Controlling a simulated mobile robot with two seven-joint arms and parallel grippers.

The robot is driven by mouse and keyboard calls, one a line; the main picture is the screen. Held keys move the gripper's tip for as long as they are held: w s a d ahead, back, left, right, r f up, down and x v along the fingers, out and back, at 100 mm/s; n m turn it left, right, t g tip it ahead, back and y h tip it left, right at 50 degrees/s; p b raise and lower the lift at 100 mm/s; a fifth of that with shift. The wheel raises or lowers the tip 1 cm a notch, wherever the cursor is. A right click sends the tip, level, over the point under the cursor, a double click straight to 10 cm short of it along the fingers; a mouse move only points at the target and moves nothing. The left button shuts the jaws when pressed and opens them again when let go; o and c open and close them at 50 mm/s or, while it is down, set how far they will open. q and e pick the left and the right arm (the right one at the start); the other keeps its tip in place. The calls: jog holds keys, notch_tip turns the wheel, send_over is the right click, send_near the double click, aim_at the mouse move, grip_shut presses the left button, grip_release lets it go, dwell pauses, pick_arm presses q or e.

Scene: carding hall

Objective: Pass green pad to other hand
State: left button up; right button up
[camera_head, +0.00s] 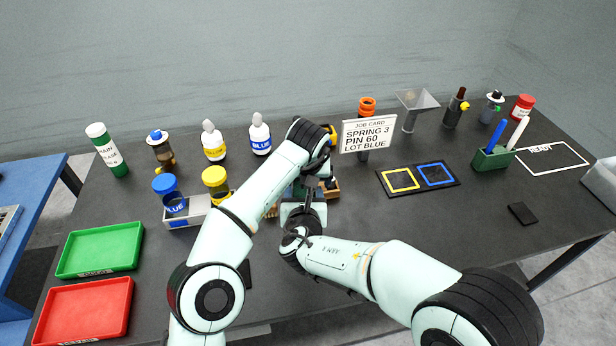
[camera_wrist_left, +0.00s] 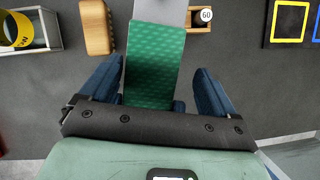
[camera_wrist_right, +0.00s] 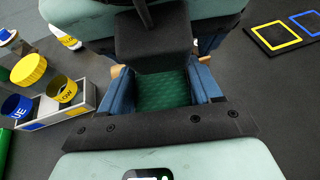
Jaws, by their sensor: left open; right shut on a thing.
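The green pad (camera_wrist_left: 155,55) shows in the left wrist view, lying lengthwise between the blue fingers of my left gripper (camera_wrist_left: 156,75), which are open with a gap on each side. In the right wrist view the pad (camera_wrist_right: 163,90) sits between the fingers of my right gripper (camera_wrist_right: 160,74), which is shut on it. In the head view both arms meet above the table's middle, with the right gripper (camera_head: 303,194) close below the left wrist. There the arms mostly hide the pad.
A wooden block (camera_wrist_left: 97,27) and a piece marked 60 (camera_wrist_left: 206,15) lie near the grippers. A grey bin (camera_head: 186,216) with blue and yellow pots stands left. Green (camera_head: 100,249) and red (camera_head: 86,309) trays are at front left. A job card (camera_head: 368,134) stands behind. Right front is mostly clear.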

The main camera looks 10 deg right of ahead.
pick_arm(q)
jog(key=shift+d, duration=0.1)
jog(key=c, duration=1.2)
pick_arm(e)
jog(key=shift+a, duration=0.1)
pick_arm(q)
jog(key=shift+s, duration=0.1)
pick_arm(e)
jog(key=o, duration=1.2)
